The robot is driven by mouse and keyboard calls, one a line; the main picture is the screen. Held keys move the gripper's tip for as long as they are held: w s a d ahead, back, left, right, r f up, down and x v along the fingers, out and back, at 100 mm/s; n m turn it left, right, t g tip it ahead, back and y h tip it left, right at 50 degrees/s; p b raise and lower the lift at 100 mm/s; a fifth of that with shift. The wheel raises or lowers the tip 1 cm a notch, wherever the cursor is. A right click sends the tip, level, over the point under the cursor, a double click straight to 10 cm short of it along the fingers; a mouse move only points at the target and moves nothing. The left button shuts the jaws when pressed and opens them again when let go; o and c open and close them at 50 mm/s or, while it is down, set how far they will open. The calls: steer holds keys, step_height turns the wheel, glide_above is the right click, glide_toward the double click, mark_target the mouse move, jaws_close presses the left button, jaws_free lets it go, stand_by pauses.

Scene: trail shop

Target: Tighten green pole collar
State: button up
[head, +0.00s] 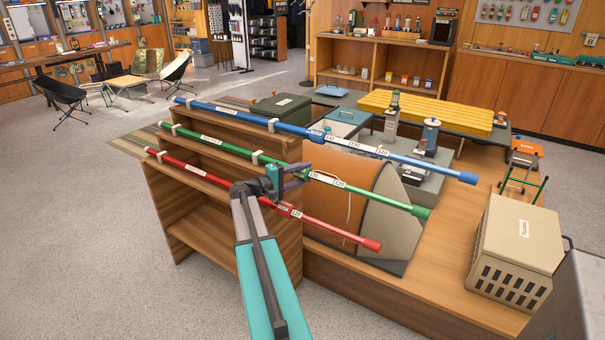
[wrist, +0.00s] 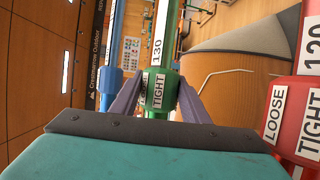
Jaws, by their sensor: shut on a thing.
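The green pole (head: 245,153) lies across wooden steps in the head view, between the blue and red poles. Its green collar (wrist: 158,82) is in the middle of the wrist view, with a white TIGHT label facing the camera and a second label partly hidden at its left. My gripper (head: 298,173) is shut on the green collar, and in the wrist view one grey finger (wrist: 158,98) presses at each side of it. A white 130 label shows on the pole just beyond the collar. In the head view my gripper largely hides the collar.
The blue pole (head: 245,121) lies behind and the red pole (head: 230,184) in front, both close by. The red collar (wrist: 312,135), with LOOSE and TIGHT labels, is near in the wrist view. A beige crate (head: 521,246) stands at the right.

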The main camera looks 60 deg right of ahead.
steer(key=shift+r, duration=0.2)
steer(key=y+p, duration=0.2)
steer(key=p, duration=0.1)
steer(key=shift+d+r+n+t, duration=0.1)
steer(key=shift+r+n+t, duration=0.1)
steer(key=shift+n+t, duration=0.2)
steer(key=y+p, duration=0.3)
steer(key=p, duration=0.1)
steer(key=shift+n+t, duration=0.3)
steer(key=shift+n, duration=0.1)
steer(key=y+p, duration=0.2)
steer(key=p, duration=0.1)
steer(key=shift+d+n, duration=0.1)
steer(key=shift+n, duration=0.2)
steer(key=shift+f+y, duration=0.15)
steer(key=shift+y, duration=0.15)
steer(key=shift+f+p, duration=0.15)
steer(key=shift+p, duration=0.2)
steer(key=o, duration=1.1)
steer(key=shift+c, duration=0.2)
steer(key=shift+w+a, duration=0.1)
steer(key=shift+a, duration=0.1)
